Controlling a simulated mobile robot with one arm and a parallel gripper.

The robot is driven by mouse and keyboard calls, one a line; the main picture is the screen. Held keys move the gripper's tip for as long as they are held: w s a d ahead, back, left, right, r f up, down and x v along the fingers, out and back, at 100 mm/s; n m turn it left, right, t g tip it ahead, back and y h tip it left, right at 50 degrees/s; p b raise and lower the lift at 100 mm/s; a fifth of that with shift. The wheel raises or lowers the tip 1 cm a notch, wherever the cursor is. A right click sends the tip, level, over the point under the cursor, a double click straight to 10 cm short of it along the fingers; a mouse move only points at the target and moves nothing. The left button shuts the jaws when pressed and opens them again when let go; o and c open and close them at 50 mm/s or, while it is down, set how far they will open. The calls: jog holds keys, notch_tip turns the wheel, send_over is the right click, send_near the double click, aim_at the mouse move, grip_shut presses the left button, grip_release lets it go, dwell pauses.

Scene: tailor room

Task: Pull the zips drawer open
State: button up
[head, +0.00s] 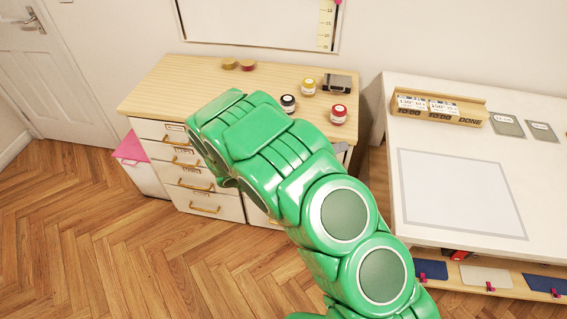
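A white drawer cabinet with a pale wood top (165,92) stands against the wall. Its left column has several white drawer fronts (209,203) with brass handles and small labels. The labels are too small to read, so I cannot tell which drawer is the zips drawer. The drawer fronts I can see look closed. My green arm reaches across the right part of the cabinet and hides much of its front. My gripper does not show; it is hidden behind my arm or out of the picture.
Several jars, including a red one (338,114), and a dark box (337,83) stand on the cabinet top. A white table (400,137) stands at right. A pink-topped white bin (142,176) stands left of the cabinet. The wood floor (90,240) in front is clear.

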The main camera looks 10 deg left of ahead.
jog(key=s+a+f+n+t+y, duration=0.2)
jog(key=a+f+n+t+y, duration=0.7)
jog(key=a+f+n, duration=0.75)
jog(key=w+m, duration=0.2)
jog(key=w, duration=0.5)
jog(key=shift+w+a, duration=0.15)
jog(key=shift+w, duration=0.1)
jog(key=shift+f, duration=0.1)
jog(key=shift+c, duration=0.2)
grip_shut()
dwell(0.5)
